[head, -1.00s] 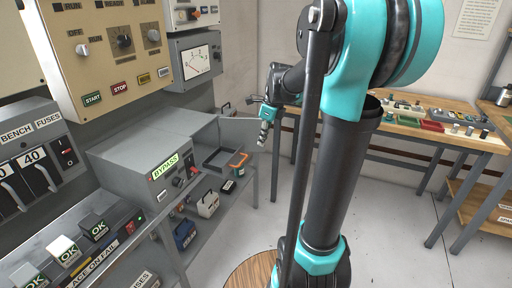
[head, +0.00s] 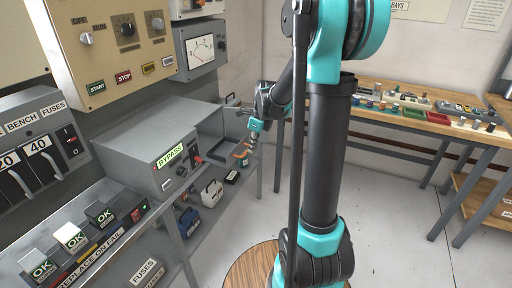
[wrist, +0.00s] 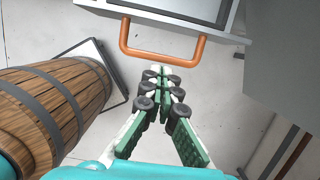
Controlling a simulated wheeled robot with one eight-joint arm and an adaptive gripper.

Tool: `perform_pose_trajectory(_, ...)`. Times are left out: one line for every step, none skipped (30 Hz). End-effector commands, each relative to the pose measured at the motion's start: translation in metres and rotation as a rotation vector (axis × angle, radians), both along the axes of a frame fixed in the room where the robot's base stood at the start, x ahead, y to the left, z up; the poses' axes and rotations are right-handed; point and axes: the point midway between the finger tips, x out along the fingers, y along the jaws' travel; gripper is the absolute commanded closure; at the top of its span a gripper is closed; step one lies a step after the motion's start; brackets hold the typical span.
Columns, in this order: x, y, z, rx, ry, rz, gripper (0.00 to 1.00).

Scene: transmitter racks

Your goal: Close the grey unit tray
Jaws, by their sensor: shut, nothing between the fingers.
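The grey unit (head: 145,135) stands on the grey bench, with a BYPASS label on its front. Its tray (head: 208,147) shows at the right of that front, pulled out, partly hidden by the unit. The tray's orange handle (head: 240,154) faces the room. In the wrist view the orange handle (wrist: 160,57) is a wide bar on the edge of the grey tray (wrist: 173,9). My gripper (head: 253,146) is at the handle in the head view. In the wrist view my gripper (wrist: 161,72) is shut and empty, its tips just below the bar; I cannot tell whether they touch.
A grey door panel (head: 237,121) stands open behind the tray. Small cases (head: 212,193) sit on the shelf below. A wooden barrel (wrist: 62,100) is at left in the wrist view.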

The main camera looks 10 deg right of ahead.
Motion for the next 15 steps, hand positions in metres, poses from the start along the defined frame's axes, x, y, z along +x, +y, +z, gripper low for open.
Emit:
perform_pose_trajectory(0.0, 0.0, 0.0, 0.0, 0.0, 0.0, 1.0)
perform_pose_trajectory(0.0, 0.0, 0.0, 0.0, 0.0, 0.0, 1.0)
perform_pose_trajectory(0.0, 0.0, 0.0, 0.0, 0.0, 0.0, 1.0)
perform_pose_trajectory(0.0, 0.0, 0.0, 0.0, 0.0, 0.0, 1.0)
perform_pose_trajectory(0.0, 0.0, 0.0, 0.0, 0.0, 0.0, 1.0)
perform_pose_trajectory(0.0, 0.0, 0.0, 0.0, 0.0, 0.0, 1.0)
perform_pose_trajectory(0.0, 0.0, 0.0, 0.0, 0.0, 0.0, 1.0)
perform_pose_trajectory(0.0, 0.001, 0.0, 0.0, 0.0, 0.0, 1.0)
perform_pose_trajectory(0.001, 0.002, 0.0, 0.0, 0.0, 0.001, 1.0)
perform_pose_trajectory(0.002, 0.003, 0.0, 0.0, 0.0, 0.001, 1.0)
perform_pose_trajectory(0.003, 0.005, 0.0, 0.0, 0.0, 0.002, 1.0)
perform_pose_trajectory(0.006, 0.008, 0.0, 0.0, 0.0, 0.003, 1.0)
perform_pose_trajectory(0.008, 0.012, 0.0, 0.0, 0.0, 0.003, 1.0)
perform_pose_trajectory(0.01, 0.015, 0.0, 0.0, 0.0, 0.003, 1.0)
perform_pose_trajectory(0.015, 0.021, 0.0, 0.0, 0.0, 0.004, 1.0)
